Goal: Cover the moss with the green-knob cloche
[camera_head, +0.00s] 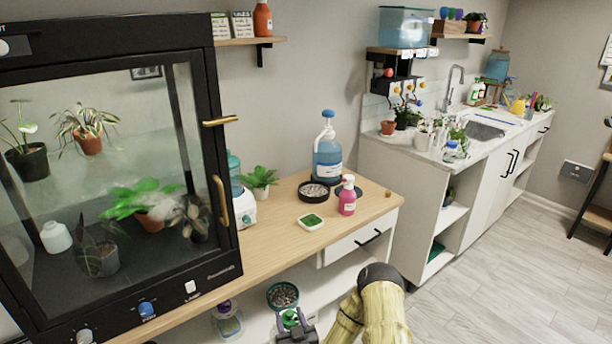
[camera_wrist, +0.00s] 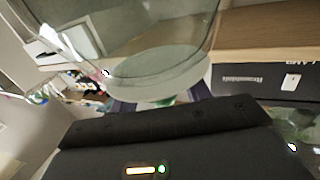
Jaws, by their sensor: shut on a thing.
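The moss (camera_head: 312,219) is a green patch in a small white square dish (camera_head: 311,226) on the wooden counter, left of a pink bottle. My gripper (camera_head: 293,326) is at the bottom of the head view, in front of and lower than the counter edge. It is shut on the green knob (camera_head: 290,317) of the cloche. The clear glass dome of the green-knob cloche (camera_wrist: 150,75) fills the upper middle of the wrist view, with green showing at its near end. In the head view the glass is hard to make out.
The pink bottle (camera_head: 347,196), a black bowl of gravel (camera_head: 313,191) and a large blue jug (camera_head: 327,155) stand near the moss. A purple-knob cloche (camera_head: 228,322) and a gravel pot (camera_head: 283,295) are below the counter. A glass cabinet (camera_head: 110,150) stands left.

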